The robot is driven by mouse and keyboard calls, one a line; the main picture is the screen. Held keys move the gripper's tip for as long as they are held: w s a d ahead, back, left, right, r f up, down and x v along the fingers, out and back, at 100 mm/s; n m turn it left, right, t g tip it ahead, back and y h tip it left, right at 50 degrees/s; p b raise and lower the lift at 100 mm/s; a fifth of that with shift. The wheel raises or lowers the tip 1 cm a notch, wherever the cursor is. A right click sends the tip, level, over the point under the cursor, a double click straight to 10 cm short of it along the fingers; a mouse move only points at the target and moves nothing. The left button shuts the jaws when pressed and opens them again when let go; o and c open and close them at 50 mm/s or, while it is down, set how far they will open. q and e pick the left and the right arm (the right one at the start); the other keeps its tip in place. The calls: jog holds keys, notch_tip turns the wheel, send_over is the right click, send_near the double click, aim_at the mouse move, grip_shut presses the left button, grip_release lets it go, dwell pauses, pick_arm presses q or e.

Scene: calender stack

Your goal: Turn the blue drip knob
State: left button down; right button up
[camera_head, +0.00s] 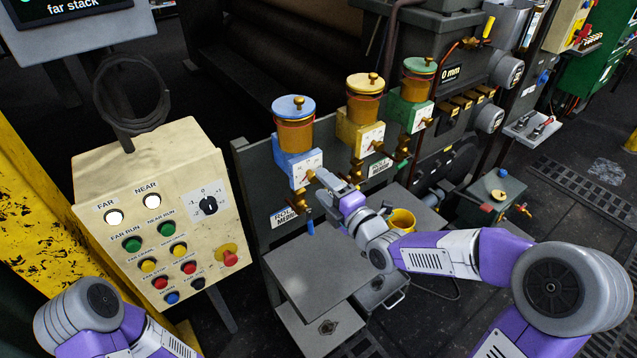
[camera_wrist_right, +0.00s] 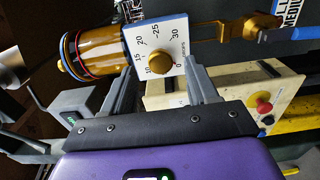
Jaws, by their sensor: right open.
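The blue drip oiler (camera_head: 294,106) is the leftmost of three on the dark machine frame, with an amber cup and a blue body. Its white dial plate (camera_wrist_right: 175,38) carries numbers and a round brass knob (camera_wrist_right: 160,63). My right gripper (camera_head: 324,181) is at the dial, open. In the right wrist view its two fingers stand on either side of the knob, with visible gaps; I cannot tell whether the tips reach past it. In the head view the gripper hides part of the dial's lower right. Of my left arm only links show at the lower left.
A yellow oiler (camera_head: 365,86) and a green oiler (camera_head: 418,68) stand right of the blue one. A cream control box (camera_head: 150,215) with buttons is at the left. A grey surface (camera_head: 315,275) lies below, with a yellow cup (camera_head: 402,219) near my right forearm.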

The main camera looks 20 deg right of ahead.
aim_at(312, 176)
jog(key=shift+x, duration=1.45)
jog(key=shift+c, duration=0.4)
jog(key=c, duration=1)
